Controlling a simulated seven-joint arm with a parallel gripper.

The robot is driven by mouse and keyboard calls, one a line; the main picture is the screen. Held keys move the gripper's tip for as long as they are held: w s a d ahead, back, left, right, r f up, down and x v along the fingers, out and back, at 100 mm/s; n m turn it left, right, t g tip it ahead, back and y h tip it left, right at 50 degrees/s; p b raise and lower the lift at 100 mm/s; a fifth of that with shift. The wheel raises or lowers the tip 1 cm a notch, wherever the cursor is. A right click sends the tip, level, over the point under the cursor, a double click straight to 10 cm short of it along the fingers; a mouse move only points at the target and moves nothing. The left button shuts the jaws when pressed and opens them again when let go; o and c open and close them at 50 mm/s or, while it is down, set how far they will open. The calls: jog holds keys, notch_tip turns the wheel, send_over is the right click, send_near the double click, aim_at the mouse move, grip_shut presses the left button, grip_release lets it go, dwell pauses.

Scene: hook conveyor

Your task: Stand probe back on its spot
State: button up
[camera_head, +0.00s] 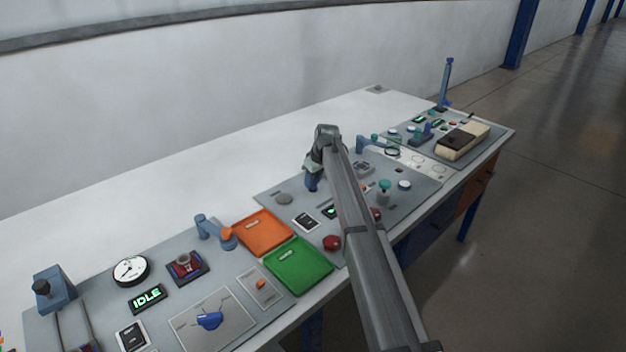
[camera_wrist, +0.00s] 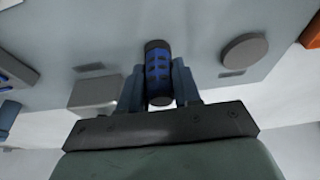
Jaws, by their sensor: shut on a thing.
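The probe (camera_wrist: 158,70), a blue cylinder with dark ends and dark marks, stands out between the two fingers of my gripper (camera_wrist: 159,84) in the wrist view. My gripper is shut on it. In the head view, my gripper (camera_head: 313,172) points down over the middle grey panel, with the blue probe (camera_head: 311,184) at its tip. I cannot tell whether the probe's lower end touches the panel. A flat round grey disc (camera_head: 284,198) lies on the panel to the left of the probe; it also shows in the wrist view (camera_wrist: 243,52), right of the probe and apart from it.
An orange tray (camera_head: 263,232) and a green tray (camera_head: 298,266) lie left of and nearer than my gripper. A red button (camera_head: 332,242) and a small screen sit on the panel. A pale box (camera_wrist: 95,92) shows left of the probe. The white tabletop (camera_head: 190,172) behind is clear.

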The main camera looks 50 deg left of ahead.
jog(key=shift+f, duration=0.15)
jog(key=o, duration=1.1)
jog(key=shift+c, duration=0.2)
jog(key=v, duration=1.2)
jog(key=shift+o, duration=0.3)
